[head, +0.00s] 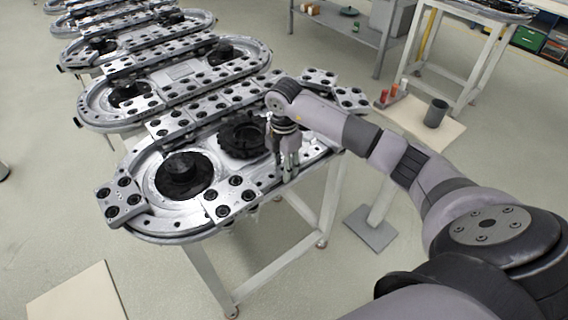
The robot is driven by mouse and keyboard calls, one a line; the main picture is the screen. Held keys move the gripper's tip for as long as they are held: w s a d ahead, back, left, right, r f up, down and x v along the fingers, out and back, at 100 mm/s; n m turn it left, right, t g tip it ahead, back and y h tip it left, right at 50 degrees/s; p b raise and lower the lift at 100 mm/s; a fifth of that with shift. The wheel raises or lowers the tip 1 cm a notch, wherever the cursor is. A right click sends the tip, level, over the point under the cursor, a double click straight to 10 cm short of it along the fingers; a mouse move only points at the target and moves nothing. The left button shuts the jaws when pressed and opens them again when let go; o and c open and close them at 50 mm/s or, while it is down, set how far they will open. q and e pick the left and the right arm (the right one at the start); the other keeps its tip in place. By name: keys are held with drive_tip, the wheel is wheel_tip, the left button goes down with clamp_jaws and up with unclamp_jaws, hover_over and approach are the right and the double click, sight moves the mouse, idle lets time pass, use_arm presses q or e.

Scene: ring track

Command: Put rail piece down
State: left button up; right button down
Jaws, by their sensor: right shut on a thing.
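My right gripper (288,170) points down over the right front part of the nearest ring track (150,226). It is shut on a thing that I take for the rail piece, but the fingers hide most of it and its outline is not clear. I cannot tell whether it touches the track. A rail piece with black rings (231,200) lies on the track's front edge, left of the gripper. Another such piece (120,201) lies at the track's left end. My left gripper is not in view.
Black round hubs (184,174) stand inside the track. More ring tracks (190,73) stand in a row behind. A stand with a dark cup (435,113) is at the right, near a grey shelf table (340,22). The floor at the left is mostly clear.

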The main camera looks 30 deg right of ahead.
idle(0.3)
drive_tip(key=c, duration=1.1)
unclamp_jaws()
drive_tip(key=shift+o, duration=0.2)
wheel_tip(320, 180, up, 12)
drive_tip(key=b, duration=0.2)
